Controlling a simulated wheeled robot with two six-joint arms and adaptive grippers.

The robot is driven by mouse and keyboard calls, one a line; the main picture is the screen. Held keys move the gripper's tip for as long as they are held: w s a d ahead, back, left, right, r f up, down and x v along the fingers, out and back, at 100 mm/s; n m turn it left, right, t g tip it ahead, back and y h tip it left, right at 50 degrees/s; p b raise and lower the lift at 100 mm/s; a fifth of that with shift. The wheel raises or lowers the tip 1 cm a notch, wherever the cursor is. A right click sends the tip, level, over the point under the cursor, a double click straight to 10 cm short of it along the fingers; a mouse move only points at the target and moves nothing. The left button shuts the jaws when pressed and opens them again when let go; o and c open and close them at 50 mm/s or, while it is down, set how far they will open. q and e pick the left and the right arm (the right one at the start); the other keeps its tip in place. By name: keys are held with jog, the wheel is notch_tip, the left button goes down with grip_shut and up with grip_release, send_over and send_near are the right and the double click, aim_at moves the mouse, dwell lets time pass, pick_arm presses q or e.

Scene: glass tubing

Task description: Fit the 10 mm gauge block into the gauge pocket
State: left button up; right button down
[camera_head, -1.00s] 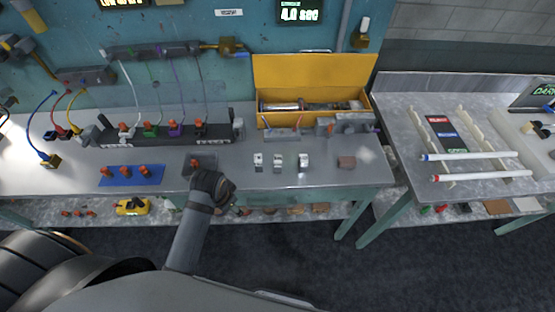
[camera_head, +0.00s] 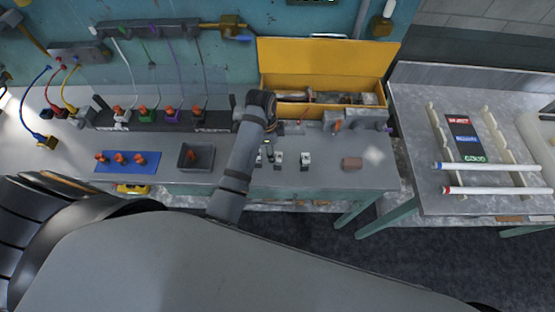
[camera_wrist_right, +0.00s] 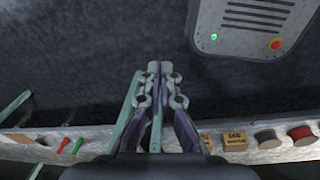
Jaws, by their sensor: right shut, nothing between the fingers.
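Small silvery blocks stand in a row near the front of the bench in the head view: a middle one (camera_head: 278,159) and a right one (camera_head: 305,159). The left one is partly hidden at my left gripper (camera_head: 267,148). I cannot read their sizes. My left gripper points down beside the left block; its fingers are too small and dark to tell whether they are open or touching it. I cannot make out the gauge pocket for certain. My right gripper (camera_wrist_right: 154,70) shows only in the right wrist view, shut and empty above the dark floor.
A dark tray (camera_head: 182,163) and a blue mat (camera_head: 103,166) with orange-topped pieces lie left. A brown block (camera_head: 352,163) lies right. An open yellow box (camera_head: 325,113) and grey fixture (camera_head: 349,128) stand behind. A low shelf (camera_wrist_right: 228,143) holds spools and a box.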

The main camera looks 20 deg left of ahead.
aim_at(278, 156)
pick_arm(q)
jog(key=shift+w+d+f, duration=0.1)
jog(key=shift+w+f, duration=0.5)
jog(key=shift+f, duration=0.25)
jog(key=shift+w+f, duration=0.25)
jog(key=shift+s+d+f+p, duration=0.15)
jog(key=shift+d+f+p, duration=0.1)
jog(key=shift+f+p, duration=0.25)
jog(key=shift+s+d+f+p, duration=0.1)
jog(key=shift+d+f+p, duration=0.1)
jog(key=shift+f+p, duration=0.3)
jog(key=shift+s+d+f, duration=0.1)
jog(key=shift+f, duration=1.2)
jog(key=c, duration=1.2)
jog(key=shift+c, duration=0.6)
pick_arm(e)
jog(key=w+r, duration=0.1)
jog(key=w, duration=0.1)
jog(key=w+r, duration=0.1)
jog(key=w, duration=0.1)
jog(key=shift+a+r, duration=0.15)
jog(key=shift+r, duration=0.05)
pick_arm(q)
jog(key=shift+r, duration=0.1)
pick_arm(e)
jog(key=shift+s, duration=0.2)
